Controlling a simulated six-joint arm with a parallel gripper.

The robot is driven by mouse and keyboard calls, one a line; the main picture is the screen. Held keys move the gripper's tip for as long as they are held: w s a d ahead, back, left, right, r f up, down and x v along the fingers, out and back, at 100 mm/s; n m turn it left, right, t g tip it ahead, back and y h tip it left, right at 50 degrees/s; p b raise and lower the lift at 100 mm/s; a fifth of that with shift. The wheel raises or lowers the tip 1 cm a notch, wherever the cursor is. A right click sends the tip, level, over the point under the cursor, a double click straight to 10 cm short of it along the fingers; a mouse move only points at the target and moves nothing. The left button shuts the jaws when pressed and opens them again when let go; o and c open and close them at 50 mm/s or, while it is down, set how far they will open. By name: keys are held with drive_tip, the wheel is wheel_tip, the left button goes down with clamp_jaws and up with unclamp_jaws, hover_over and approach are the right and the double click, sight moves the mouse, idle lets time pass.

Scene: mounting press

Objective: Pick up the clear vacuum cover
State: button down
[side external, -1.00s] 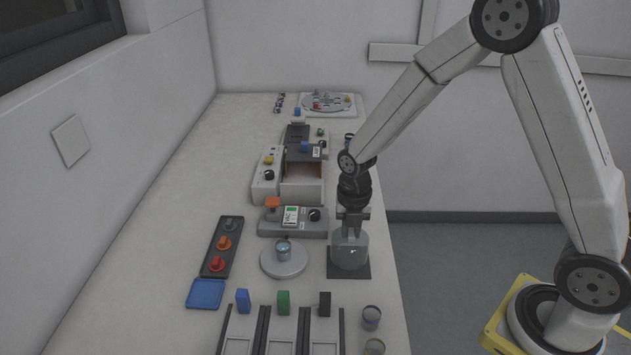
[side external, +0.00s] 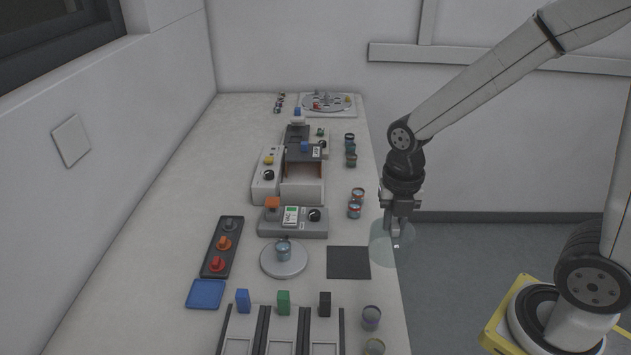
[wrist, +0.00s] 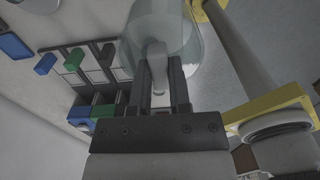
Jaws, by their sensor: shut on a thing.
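The clear vacuum cover (side external: 391,250) is a see-through dome with a knob on top. It hangs in the air off the right edge of the table. My gripper (side external: 397,226) is above it and shut on its knob. In the wrist view the cover (wrist: 197,42) shows beyond the fingers, and my gripper (wrist: 161,85) has one finger on each side of the pale knob. A bare dark square mat (side external: 348,262) lies on the table to the left of the cover.
A round pale plate (side external: 284,270) carries a small blue-grey jar (side external: 283,243). Several jars stand along the table's right edge. A grey device (side external: 293,222) stands behind the plate. Slotted racks with blue, green and black blocks are at the front. Open space lies right of the table.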

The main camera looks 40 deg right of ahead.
sight(410, 240)
drive_tip(key=shift+s+r, duration=0.3)
drive_tip(key=shift+s, duration=0.4)
drive_tip(key=shift+s+r, duration=0.3)
drive_tip(key=shift+s, duration=0.35)
drive_tip(key=shift+s+r, duration=0.3)
drive_tip(key=shift+s, duration=0.4)
drive_tip(key=shift+w, duration=0.1)
drive_tip(key=w+a+f, duration=0.1)
drive_tip(key=w+a, duration=0.2)
drive_tip(key=w, duration=0.5)
drive_tip(key=w+a+f, duration=0.2)
drive_tip(key=w+a, duration=0.2)
drive_tip(key=w, duration=0.4)
drive_tip(key=w+a+f, duration=0.2)
drive_tip(key=w+a, duration=0.1)
drive_tip(key=w, duration=0.5)
drive_tip(key=shift+w+a, duration=0.2)
drive_tip(key=shift+a, duration=0.2)
drive_tip(key=shift+f, duration=0.1)
drive_tip(key=shift+f, duration=3.05)
drive_tip(key=shift+f, duration=0.15)
